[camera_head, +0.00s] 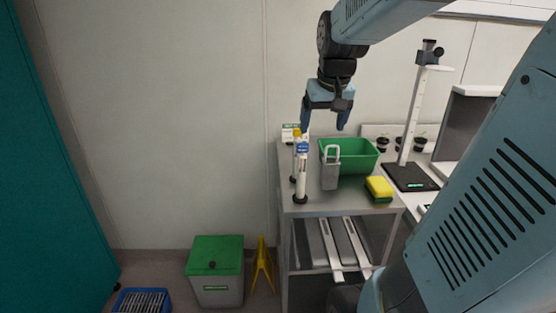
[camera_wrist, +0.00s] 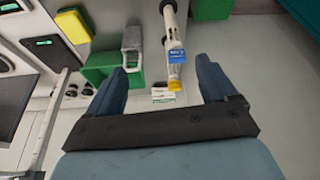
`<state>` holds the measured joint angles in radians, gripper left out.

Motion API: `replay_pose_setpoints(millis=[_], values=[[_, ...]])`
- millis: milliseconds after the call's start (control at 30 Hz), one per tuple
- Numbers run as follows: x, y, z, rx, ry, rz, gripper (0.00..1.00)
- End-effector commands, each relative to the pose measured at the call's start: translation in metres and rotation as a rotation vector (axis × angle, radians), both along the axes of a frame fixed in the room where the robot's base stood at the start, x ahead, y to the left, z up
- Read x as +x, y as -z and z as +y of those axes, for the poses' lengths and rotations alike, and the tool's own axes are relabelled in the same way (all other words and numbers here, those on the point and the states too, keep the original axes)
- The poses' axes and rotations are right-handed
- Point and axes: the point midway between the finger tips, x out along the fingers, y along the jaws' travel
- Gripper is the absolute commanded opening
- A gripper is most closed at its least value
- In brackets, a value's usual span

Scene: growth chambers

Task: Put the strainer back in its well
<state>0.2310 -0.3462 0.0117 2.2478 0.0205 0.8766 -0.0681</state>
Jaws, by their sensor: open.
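My gripper (camera_head: 323,122) is open and empty, pointing down above the back of the steel cart. In the wrist view its two fingers (camera_wrist: 167,72) are spread wide. A grey, narrow piece with a loop handle (camera_head: 330,171), which looks like the strainer, stands upright at the front of the green tub (camera_head: 362,157). It also shows in the wrist view (camera_wrist: 132,38), left of the space between the fingers. I cannot tell whether it touches the tub. No well can be made out for certain.
White tubes with blue (camera_head: 302,174) and yellow labels stand left of the tub. A yellow-green sponge (camera_head: 379,188) lies at right. A green-lidded bin (camera_head: 216,270) and yellow floor sign (camera_head: 263,267) stand below.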

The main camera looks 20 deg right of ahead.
Motion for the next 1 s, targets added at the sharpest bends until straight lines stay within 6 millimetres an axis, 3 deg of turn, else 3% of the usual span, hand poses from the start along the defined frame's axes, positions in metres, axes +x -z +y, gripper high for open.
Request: replay_pose_setpoints(millis=[200,400,667,1000], values=[[0.052,0.017,-0.05,0.014,0.067,0.054,0.85],[0.08,0.031,-0.084,0.025,0.103,0.081,0.85],[0.092,0.047,-0.097,0.029,0.117,0.09,0.85],[0.106,0.102,-0.101,0.03,0.116,0.092,0.85]])
